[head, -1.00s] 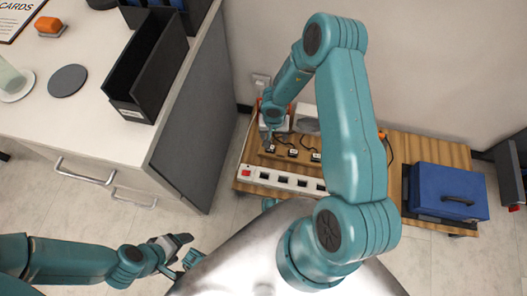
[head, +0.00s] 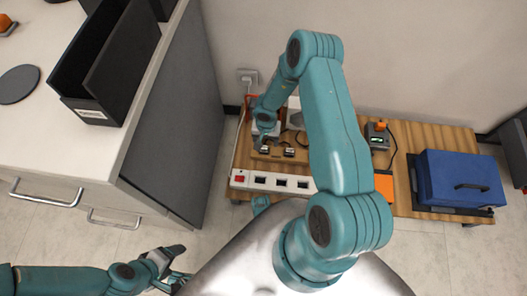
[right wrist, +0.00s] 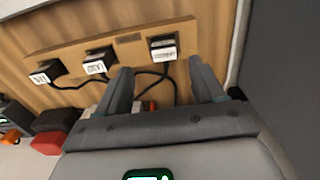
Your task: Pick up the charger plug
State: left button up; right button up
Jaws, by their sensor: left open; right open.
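Three black plugs with white labels stand in a row on a wooden block (right wrist: 130,40) in the right wrist view: a left plug (right wrist: 47,72), a middle plug (right wrist: 98,62) and a right plug (right wrist: 163,47). The labels are too small to read surely, so I cannot tell which is the charger plug. My right gripper (right wrist: 160,68) is open, its fingertips either side of the right plug and just short of it. In the head view, two plugs (head: 288,152) show below my right gripper (head: 264,141). My left gripper (head: 176,264) is open and empty at lower left.
A white power strip (head: 270,182) with a red switch lies along the wooden bench's front edge. A blue box (head: 460,181) and a small device with a green display (head: 378,140) stand on the right. A grey cabinet side (head: 180,130) rises close at left.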

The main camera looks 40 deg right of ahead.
jog(key=f+b, duration=0.2)
jog(key=f, duration=0.1)
jog(key=f+b, duration=0.1)
jog(key=f, duration=0.1)
jog(key=shift+w+a+f+b, duration=0.1)
jog(key=shift+w+a+b, duration=0.15)
jog(key=shift+b, duration=0.1)
jog(key=shift+f, duration=0.35)
jog(key=shift+r, duration=0.15)
jog(key=c, duration=1.1)
